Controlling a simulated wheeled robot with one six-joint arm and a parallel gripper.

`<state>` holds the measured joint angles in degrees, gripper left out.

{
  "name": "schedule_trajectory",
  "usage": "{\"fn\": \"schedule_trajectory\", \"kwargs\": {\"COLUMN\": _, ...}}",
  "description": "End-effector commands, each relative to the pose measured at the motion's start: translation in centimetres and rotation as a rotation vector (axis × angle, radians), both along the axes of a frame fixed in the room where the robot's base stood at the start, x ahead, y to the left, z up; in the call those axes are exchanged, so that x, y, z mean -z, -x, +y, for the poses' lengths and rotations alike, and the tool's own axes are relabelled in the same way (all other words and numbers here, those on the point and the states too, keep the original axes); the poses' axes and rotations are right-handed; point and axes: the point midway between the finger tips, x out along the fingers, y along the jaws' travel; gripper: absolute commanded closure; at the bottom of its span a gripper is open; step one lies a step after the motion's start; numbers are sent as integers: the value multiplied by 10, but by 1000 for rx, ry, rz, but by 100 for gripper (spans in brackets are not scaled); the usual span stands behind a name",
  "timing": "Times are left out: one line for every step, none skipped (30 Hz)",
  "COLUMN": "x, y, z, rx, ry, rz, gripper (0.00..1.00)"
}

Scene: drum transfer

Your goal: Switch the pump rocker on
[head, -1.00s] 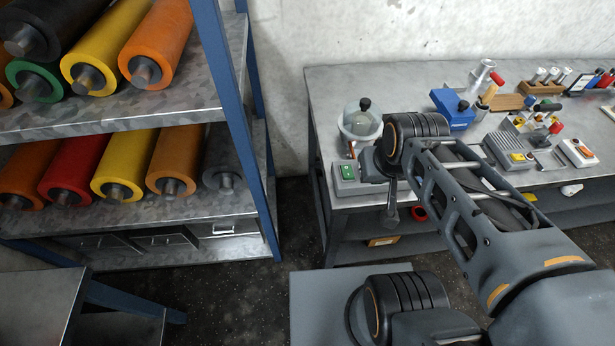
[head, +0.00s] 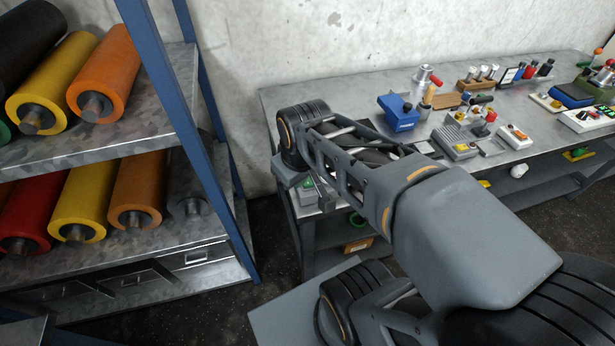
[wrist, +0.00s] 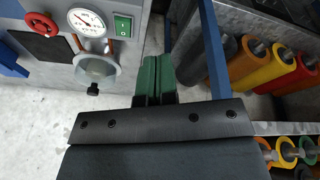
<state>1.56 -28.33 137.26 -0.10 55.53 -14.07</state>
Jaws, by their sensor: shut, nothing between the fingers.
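A grey switch box with a green rocker (wrist: 123,24) shows in the wrist view, beside a round dial gauge (wrist: 86,22) and a glass-like vessel (wrist: 97,68). My gripper (wrist: 158,62) has green fingers, shut together and empty. In the wrist view they lie to the right of the box, apart from it in the picture, past the bench edge. My arm hides the vessel in the head view.
The bench (head: 360,82) carries a blue box (head: 398,112), a grey box with an orange rocker (head: 514,136) and several other items. A blue-framed rack (head: 185,88) of coloured rolls stands left, close to my gripper in the wrist view. Floor shows between rack and bench.

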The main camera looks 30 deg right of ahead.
Motion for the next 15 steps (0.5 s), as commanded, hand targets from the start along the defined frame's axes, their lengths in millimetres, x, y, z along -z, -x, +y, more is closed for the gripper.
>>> {"fn": "schedule_trajectory", "kwargs": {"x": -5, "y": -11, "z": -6, "rx": -85, "ry": 26, "rz": 41, "gripper": 100}}
{"fn": "schedule_trajectory", "kwargs": {"x": -7, "y": -18, "z": -10, "rx": -150, "ry": 42, "rz": 66, "gripper": 100}}
{"fn": "schedule_trajectory", "kwargs": {"x": -9, "y": -26, "z": -15, "rx": -238, "ry": 61, "rz": 102, "gripper": 100}}
{"fn": "schedule_trajectory", "kwargs": {"x": -11, "y": -33, "z": -19, "rx": -307, "ry": 72, "rz": 127, "gripper": 100}}
{"fn": "schedule_trajectory", "kwargs": {"x": -12, "y": -39, "z": -23, "rx": -374, "ry": 80, "rz": 152, "gripper": 100}}
{"fn": "schedule_trajectory", "kwargs": {"x": -13, "y": -47, "z": -29, "rx": -464, "ry": 89, "rz": 183, "gripper": 100}}
{"fn": "schedule_trajectory", "kwargs": {"x": -14, "y": -53, "z": -33, "rx": -530, "ry": 93, "rz": 204, "gripper": 100}}
{"fn": "schedule_trajectory", "kwargs": {"x": -14, "y": -59, "z": -38, "rx": -593, "ry": 94, "rz": 225, "gripper": 100}}
{"fn": "schedule_trajectory", "kwargs": {"x": -14, "y": -66, "z": -43, "rx": -676, "ry": 95, "rz": 250, "gripper": 100}}
{"fn": "schedule_trajectory", "kwargs": {"x": -14, "y": -71, "z": -47, "rx": -734, "ry": 94, "rz": 265, "gripper": 100}}
{"fn": "schedule_trajectory", "kwargs": {"x": -13, "y": -76, "z": -51, "rx": -789, "ry": 90, "rz": 280, "gripper": 100}}
{"fn": "schedule_trajectory", "kwargs": {"x": -12, "y": -81, "z": -56, "rx": -858, "ry": 85, "rz": 298, "gripper": 100}}
{"fn": "schedule_trajectory", "kwargs": {"x": -12, "y": -85, "z": -59, "rx": -904, "ry": 81, "rz": 308, "gripper": 100}}
{"fn": "schedule_trajectory", "kwargs": {"x": -11, "y": -88, "z": -62, "rx": -948, "ry": 75, "rz": 319, "gripper": 100}}
{"fn": "schedule_trajectory", "kwargs": {"x": -10, "y": -92, "z": -66, "rx": -998, "ry": 70, "rz": 328, "gripper": 100}}
